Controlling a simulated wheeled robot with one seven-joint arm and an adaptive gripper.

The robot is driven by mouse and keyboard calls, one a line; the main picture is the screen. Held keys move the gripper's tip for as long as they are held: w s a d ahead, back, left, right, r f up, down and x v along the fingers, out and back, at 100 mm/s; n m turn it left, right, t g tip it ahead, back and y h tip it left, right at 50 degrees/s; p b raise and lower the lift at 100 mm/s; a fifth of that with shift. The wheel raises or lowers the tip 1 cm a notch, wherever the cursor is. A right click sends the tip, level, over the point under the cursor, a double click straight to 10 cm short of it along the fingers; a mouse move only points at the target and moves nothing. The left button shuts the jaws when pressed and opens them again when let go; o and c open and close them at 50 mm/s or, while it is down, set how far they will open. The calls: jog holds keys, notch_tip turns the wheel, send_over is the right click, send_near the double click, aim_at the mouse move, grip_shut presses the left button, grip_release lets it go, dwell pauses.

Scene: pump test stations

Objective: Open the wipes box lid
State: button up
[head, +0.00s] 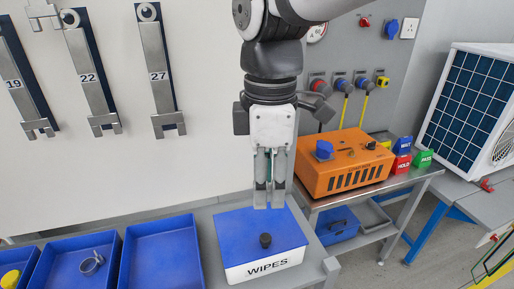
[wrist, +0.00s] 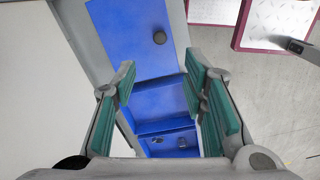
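The wipes box (head: 264,268) is white with the word WIPES on its front. Its flat blue lid (head: 235,228) is shut and has a round black knob (head: 265,240). My gripper (head: 268,205) points down over the back part of the lid, behind the knob; the exact height gap is hard to tell. In the wrist view my gripper (wrist: 163,80) is open and empty, with green pads on both fingers. There the lid (wrist: 118,28) lies at the top, and the knob (wrist: 159,37) shows beyond the fingertips, not between them.
Blue bins (head: 160,255) stand left of the box, one holding a metal clamp (head: 92,263). An orange case (head: 340,165) sits on the cart to the right. Metal hangers (head: 160,80) are on the wall behind. Space above the lid's front is clear.

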aim_at(266, 237)
notch_tip(266, 237, down, 13)
jog(key=shift+b, duration=0.35)
jog(key=shift+c, duration=0.5)
grip_shut()
